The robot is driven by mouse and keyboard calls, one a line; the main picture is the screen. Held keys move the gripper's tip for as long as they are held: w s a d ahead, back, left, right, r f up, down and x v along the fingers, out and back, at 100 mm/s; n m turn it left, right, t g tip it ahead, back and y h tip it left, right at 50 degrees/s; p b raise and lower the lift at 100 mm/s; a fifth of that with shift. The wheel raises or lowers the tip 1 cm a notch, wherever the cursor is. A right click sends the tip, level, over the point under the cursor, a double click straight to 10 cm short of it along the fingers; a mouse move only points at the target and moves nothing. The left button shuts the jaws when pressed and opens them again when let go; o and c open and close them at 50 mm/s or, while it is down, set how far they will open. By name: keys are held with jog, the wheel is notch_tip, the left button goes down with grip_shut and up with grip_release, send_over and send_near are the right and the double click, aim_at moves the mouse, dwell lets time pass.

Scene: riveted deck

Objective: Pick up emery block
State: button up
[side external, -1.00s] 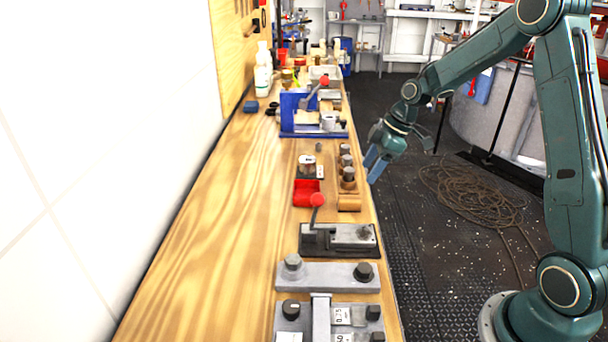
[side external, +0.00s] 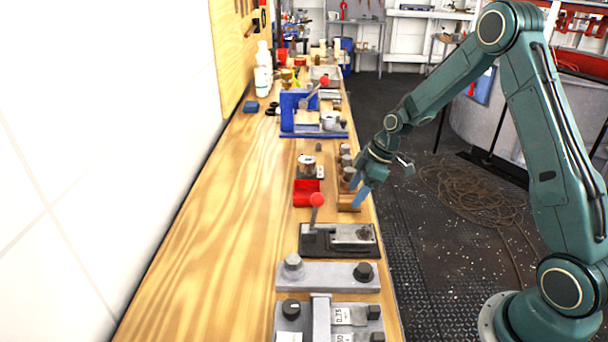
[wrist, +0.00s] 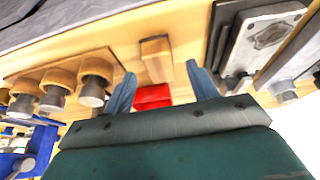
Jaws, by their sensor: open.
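A small tan-brown block, which looks like the emery block (side external: 347,208), lies near the bench's right edge in the side view, partly covered by my fingers. In the wrist view the emery block (wrist: 156,62) shows between and beyond my two blue fingertips. My gripper (side external: 356,196) is open and empty, tilted downward just above and beside the block. The fingertips also show in the wrist view (wrist: 160,72), with no visible contact on the block.
A red tray (side external: 307,193) sits just left of the block. The bench's left part is clear.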

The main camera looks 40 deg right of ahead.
aim_at(352, 198)
jog(key=shift+x, duration=1.6)
jog(key=c, duration=1.1)
jog(key=shift+o, duration=0.2)
jog(key=shift+r, duration=0.1)
notch_tip(352, 198, up, 20)
